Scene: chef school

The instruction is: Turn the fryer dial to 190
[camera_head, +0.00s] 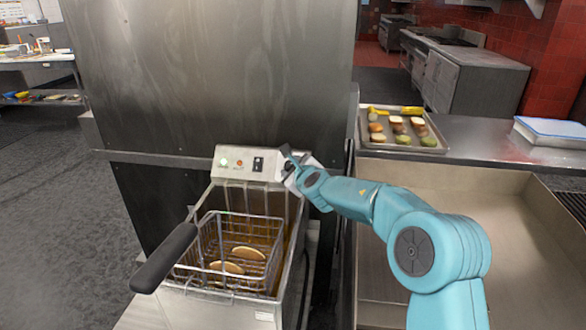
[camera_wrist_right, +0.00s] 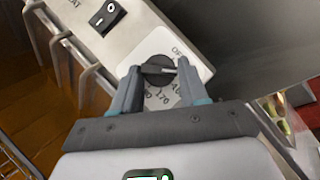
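The fryer (camera_head: 225,180) stands in front of me with a sloped control panel. Its round black dial (camera_wrist_right: 158,71) sits on a white plate (camera_wrist_right: 190,62) marked OFF, 170 and other partly hidden numbers. A light pointer line on the dial lies roughly sideways in the right wrist view, toward the right finger; the number 190 is not clearly readable. My right gripper (camera_wrist_right: 158,76) has one finger on each side of the dial, seemingly touching it. In the head view the right gripper (camera_head: 290,165) covers the dial. My left gripper is not in view.
A black rocker switch (camera_head: 258,164) and two small lights (camera_head: 232,163) are left of the dial. A wire basket (camera_head: 220,245) with patties sits in the fryer, its black handle (camera_head: 165,258) sticking out left. A food tray (camera_head: 375,142) stands on the right counter.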

